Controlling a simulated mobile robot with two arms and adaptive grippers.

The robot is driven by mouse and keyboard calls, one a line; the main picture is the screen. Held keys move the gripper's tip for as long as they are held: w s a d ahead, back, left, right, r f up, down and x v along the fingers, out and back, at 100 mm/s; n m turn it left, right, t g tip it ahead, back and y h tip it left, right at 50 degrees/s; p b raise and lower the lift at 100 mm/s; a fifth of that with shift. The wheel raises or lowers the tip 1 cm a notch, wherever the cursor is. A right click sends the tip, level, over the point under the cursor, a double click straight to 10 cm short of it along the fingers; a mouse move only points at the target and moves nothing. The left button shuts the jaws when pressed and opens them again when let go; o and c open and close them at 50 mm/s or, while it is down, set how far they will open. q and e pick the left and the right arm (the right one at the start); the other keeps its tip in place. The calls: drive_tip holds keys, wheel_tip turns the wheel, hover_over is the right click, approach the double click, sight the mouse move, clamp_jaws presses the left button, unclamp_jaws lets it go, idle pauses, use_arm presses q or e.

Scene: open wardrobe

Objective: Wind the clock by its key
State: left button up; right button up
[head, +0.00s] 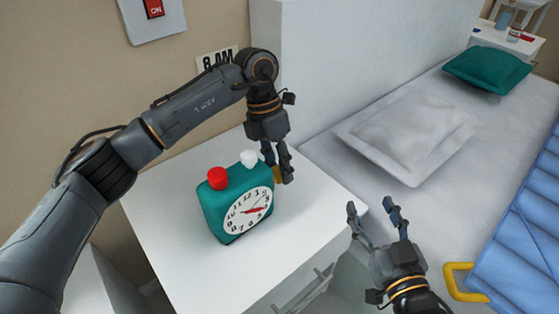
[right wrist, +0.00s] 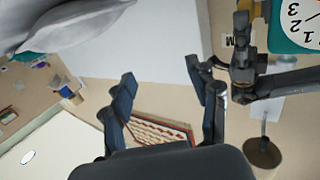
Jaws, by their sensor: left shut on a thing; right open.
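A teal clock (head: 235,198) with a white dial, a red button and a white button on top stands on the white bedside cabinet (head: 172,248). Its yellow key (head: 278,175) sticks out at its right side, mostly covered by fingers. My left gripper (head: 279,172) reaches down from above and is shut on the key. In the right wrist view the clock (right wrist: 292,28) shows partly at the top right, beside my left gripper (right wrist: 243,58). My right gripper (head: 378,220) is open and empty, right of the cabinet, apart from the clock.
A bed with a grey pillow (head: 410,135), a teal pillow (head: 487,68) and a blue blanket (head: 525,235) lies to the right. A red ON switch (head: 154,9) and an "8 AM" sign (head: 217,58) are on the wall behind. The cabinet top's front is clear.

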use_arm(q)
drive_tip(key=shift+w+a+g+h+p, duration=0.15)
drive_tip(key=shift+g+h+p, duration=0.35)
drive_tip(key=shift+g+h, duration=0.25)
drive_tip(key=shift+f+g+h, duration=0.1)
drive_tip(key=shift+g+h, duration=0.15)
use_arm(e)
wheel_tip(320, 180, down, 7)
drive_tip(key=s+d+g+h, duration=0.1)
drive_tip(key=s+g, duration=0.1)
drive_tip(key=g, duration=0.2)
drive_tip(key=shift+s+d, duration=0.3)
drive_tip(key=shift+d, duration=0.05)
drive_tip(key=shift+r, duration=0.1)
use_arm(q)
drive_tip(key=o, duration=1.2)
drive_tip(key=v, duration=1.2)
